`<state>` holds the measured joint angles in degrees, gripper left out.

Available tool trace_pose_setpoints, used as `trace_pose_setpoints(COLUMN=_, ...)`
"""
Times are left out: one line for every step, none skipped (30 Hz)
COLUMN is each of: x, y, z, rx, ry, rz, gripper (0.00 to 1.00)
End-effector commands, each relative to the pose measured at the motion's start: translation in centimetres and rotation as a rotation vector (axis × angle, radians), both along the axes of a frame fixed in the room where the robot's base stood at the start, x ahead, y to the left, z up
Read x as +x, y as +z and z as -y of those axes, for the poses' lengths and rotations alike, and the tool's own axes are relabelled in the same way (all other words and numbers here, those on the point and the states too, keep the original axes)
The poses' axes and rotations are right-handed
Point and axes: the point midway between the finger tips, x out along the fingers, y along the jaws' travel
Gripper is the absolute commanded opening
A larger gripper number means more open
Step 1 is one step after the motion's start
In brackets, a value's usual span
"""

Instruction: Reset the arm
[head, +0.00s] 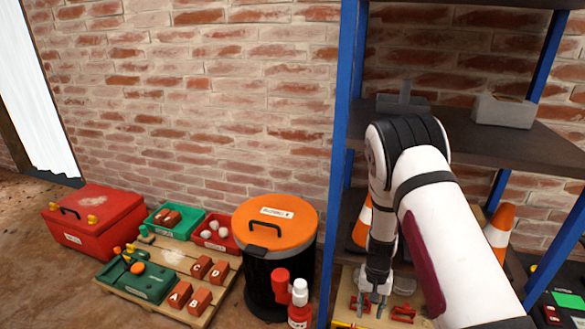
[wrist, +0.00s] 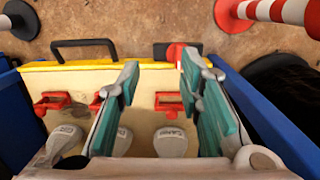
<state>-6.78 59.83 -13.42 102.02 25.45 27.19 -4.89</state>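My arm reaches down in front of the blue-framed shelf in the head view. My gripper (head: 373,301) points down over a pale board with a yellow edge at the shelf's bottom. In the wrist view my gripper (wrist: 160,75) is open, with its two teal-padded fingers apart and nothing held between them. The pale board (wrist: 70,80) lies below it with red brackets (wrist: 52,102) on it. Grey rounded pieces with labels (wrist: 170,142) sit near the board's lower edge. My fingers partly cover the board and some red brackets.
Blue shelf posts (head: 342,150) stand close to my arm. A dark shelf board (head: 460,135) carries a grey block (head: 503,111). Orange cones (head: 499,228) stand lower. Left are an orange-lidded bin (head: 275,222), a red toolbox (head: 95,218) and a pallet with bricks (head: 200,299).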

Motion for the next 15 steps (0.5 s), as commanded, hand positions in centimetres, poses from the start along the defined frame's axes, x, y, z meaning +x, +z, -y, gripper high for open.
trace_pose_setpoints(x=0.1, y=0.8, z=-0.2, rx=0.006, ry=0.000, rz=0.003, gripper=0.33)
trace_pose_setpoints(x=0.2, y=1.3, z=-0.3, rx=0.010, ry=0.002, rz=0.006, gripper=0.33)
trace_pose_setpoints(x=0.2, y=1.9, z=-0.4, rx=0.014, ry=0.003, rz=0.007, gripper=0.33)
trace_pose_setpoints(x=0.2, y=2.5, z=-0.5, rx=0.019, ry=0.004, rz=0.008, gripper=0.33)
trace_pose_setpoints(x=0.2, y=3.1, z=-0.7, rx=0.024, ry=0.005, rz=0.010, gripper=0.33)
trace_pose_setpoints(x=0.2, y=4.1, z=-0.9, rx=0.031, ry=0.006, rz=0.011, gripper=0.33)
trace_pose_setpoints(x=0.2, y=4.8, z=-1.0, rx=0.035, ry=0.007, rz=0.014, gripper=0.33)
trace_pose_setpoints(x=0.2, y=5.7, z=-1.2, rx=0.042, ry=0.011, rz=0.017, gripper=0.33)
trace_pose_setpoints(x=0.1, y=7.1, z=-1.4, rx=0.051, ry=0.014, rz=0.019, gripper=0.33)
trace_pose_setpoints(x=0.1, y=8.3, z=-1.6, rx=0.060, ry=0.017, rz=0.023, gripper=0.33)
trace_pose_setpoints(x=-0.1, y=9.7, z=-1.9, rx=0.068, ry=0.020, rz=0.027, gripper=0.33)
trace_pose_setpoints(x=-0.3, y=11.5, z=-2.2, rx=0.080, ry=0.027, rz=0.031, gripper=0.33)
trace_pose_setpoints(x=-0.6, y=12.9, z=-2.5, rx=0.089, ry=0.032, rz=0.034, gripper=0.33)
trace_pose_setpoints(x=-0.9, y=14.3, z=-2.7, rx=0.098, ry=0.037, rz=0.037, gripper=0.33)
trace_pose_setpoints(x=-1.4, y=16.1, z=-3.0, rx=0.109, ry=0.044, rz=0.039, gripper=0.33)
